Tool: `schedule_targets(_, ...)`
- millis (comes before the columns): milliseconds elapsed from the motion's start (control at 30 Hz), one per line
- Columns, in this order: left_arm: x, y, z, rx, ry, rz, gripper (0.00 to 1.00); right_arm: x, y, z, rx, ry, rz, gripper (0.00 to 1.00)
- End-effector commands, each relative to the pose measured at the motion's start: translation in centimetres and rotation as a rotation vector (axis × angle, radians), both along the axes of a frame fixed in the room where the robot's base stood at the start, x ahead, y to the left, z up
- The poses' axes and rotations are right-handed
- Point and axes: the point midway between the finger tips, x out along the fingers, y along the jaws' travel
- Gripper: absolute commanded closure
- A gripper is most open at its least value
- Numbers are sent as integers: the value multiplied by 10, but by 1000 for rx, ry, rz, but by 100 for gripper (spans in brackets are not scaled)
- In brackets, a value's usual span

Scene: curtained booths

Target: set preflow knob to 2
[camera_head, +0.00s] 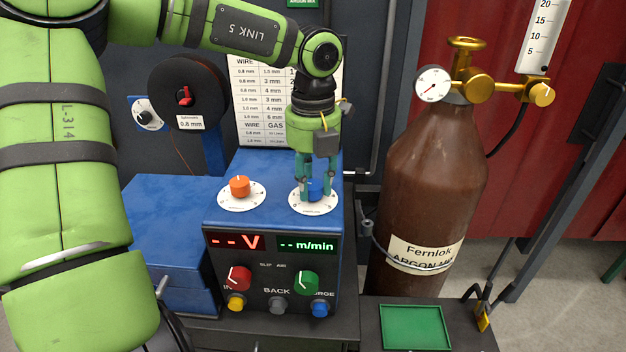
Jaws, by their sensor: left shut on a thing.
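My left gripper (316,188) points down over the top of the blue welding machine (270,213). It is shut on a blue knob (315,188) that stands on a round white dial plate (313,204). The fingers hide part of the knob and the dial marks, so I cannot tell its setting. An orange knob (239,186) sits on a second white dial (242,200) to the left, apart from the gripper. The labels on both dials are too small to read. My right gripper is not in view.
The front panel has a red knob (238,278), a green knob (306,282) and push buttons below. A brown gas cylinder (432,190) with a gauge stands close on the right. A wire chart (260,95) is behind. A green tray (416,328) lies at front right.

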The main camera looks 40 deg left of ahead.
Motion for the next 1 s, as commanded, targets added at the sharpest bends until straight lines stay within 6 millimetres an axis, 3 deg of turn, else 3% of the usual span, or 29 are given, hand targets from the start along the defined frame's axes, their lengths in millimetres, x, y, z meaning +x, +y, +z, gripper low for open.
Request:
schedule_targets(500,-4,-1,-7,-8,16,-351,99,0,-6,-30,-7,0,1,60)
schedule_targets(1000,-5,0,-6,-10,21,-733,99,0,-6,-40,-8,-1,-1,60)
